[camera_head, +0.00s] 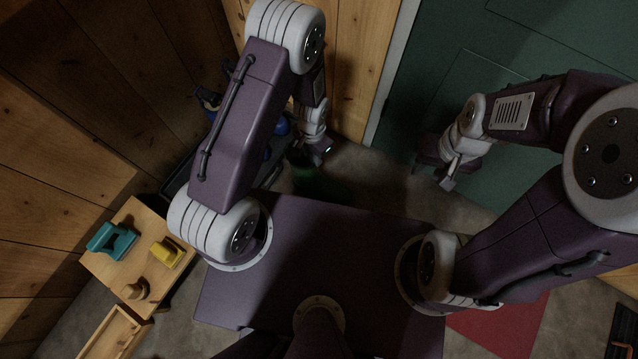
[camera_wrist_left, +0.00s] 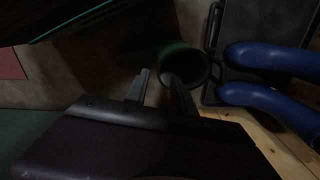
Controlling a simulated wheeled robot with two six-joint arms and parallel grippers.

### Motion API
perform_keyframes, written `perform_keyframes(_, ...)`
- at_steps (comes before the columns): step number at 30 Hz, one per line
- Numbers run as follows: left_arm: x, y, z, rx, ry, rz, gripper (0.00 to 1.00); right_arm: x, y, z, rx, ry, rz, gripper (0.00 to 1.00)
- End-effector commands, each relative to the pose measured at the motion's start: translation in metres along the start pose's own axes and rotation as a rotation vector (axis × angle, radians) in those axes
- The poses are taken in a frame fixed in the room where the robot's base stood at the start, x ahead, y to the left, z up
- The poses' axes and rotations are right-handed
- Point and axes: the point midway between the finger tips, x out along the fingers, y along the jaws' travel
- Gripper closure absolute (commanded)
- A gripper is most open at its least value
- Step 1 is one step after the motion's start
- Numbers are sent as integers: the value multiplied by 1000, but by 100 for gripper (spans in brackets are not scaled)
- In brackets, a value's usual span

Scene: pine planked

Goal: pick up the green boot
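The green boot (camera_head: 325,184) lies in shadow on the floor beyond my base in the head view. In the left wrist view the boot (camera_wrist_left: 172,52) shows its dark round opening turned toward the gripper. My left gripper (camera_wrist_left: 160,85) has its two fingers apart, near the boot's opening. One finger overlaps the opening in the picture; I cannot tell whether it is inside or in front. In the head view my left gripper (camera_head: 303,156) is partly hidden beside the boot. My right gripper (camera_head: 447,183) hangs apart at the right, too small to read.
Blue boots (camera_wrist_left: 268,60) rest on a dark tray (camera_wrist_left: 262,22) beside the green boot. A wooden bench (camera_head: 128,262) with teal and yellow items stands at the left. Plank walls (camera_head: 70,100) and a green door (camera_head: 470,60) close the far side.

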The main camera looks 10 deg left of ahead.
Motion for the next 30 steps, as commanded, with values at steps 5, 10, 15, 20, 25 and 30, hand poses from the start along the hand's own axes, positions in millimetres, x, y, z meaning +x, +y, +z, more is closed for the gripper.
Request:
perform_keyframes(5,23,0,0,0,0,0,70,19,0,2,0,1,0,64)
perform_keyframes(10,40,0,0,-1,1,0,70,32,1,3,0,0,0,64)
perform_keyframes(15,50,0,1,-1,1,0,70,42,1,4,0,1,0,64)
perform_keyframes(20,81,0,2,-1,1,0,70,72,1,7,0,0,0,64)
perform_keyframes(25,91,0,2,-1,1,0,70,78,2,8,0,0,0,64)
perform_keyframes(30,88,0,2,-1,1,0,81,76,1,8,0,0,0,64)
